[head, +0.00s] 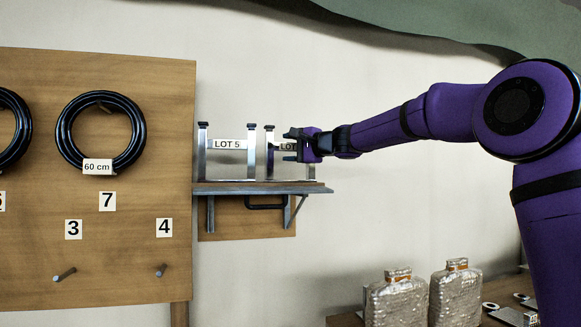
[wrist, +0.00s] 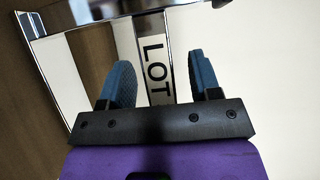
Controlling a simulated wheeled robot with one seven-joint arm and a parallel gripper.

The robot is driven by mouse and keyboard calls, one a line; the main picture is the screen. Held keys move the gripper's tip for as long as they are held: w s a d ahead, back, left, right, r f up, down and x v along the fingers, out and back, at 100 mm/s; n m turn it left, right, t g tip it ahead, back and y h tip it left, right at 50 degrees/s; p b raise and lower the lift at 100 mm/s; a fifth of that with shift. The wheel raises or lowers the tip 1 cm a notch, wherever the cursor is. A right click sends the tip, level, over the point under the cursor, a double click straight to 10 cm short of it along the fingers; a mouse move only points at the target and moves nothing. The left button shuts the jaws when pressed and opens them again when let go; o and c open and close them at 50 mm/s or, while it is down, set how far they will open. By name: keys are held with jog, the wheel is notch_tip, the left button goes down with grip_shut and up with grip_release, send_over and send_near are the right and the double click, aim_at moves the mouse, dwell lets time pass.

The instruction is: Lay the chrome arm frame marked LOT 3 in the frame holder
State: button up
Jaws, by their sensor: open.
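Two chrome arm frames stand upright on a small wall shelf in the head view. The left one (head: 251,155) carries a tag reading LOT 5. The right one (head: 269,153) has a tag of which only "LOT" shows; its number is hidden behind my gripper (head: 291,146). In the wrist view my gripper (wrist: 160,65) is open, its two blue fingers on either side of the tagged bar of a chrome frame (wrist: 55,65). The tag (wrist: 155,60) reads "LOT", its number hidden. I cannot tell whether the fingers touch the bar. I cannot make out a frame holder.
The shelf (head: 260,188) has brackets and a dark handle below it. A wooden pegboard (head: 130,200) with black hose coils (head: 67,135) and numbered pegs stands left. Two wrapped bottles (head: 396,300) (head: 455,295) stand on a bench at lower right.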

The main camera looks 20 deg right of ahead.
grip_shut()
jog(key=shift+r, duration=0.1)
dwell(0.4)
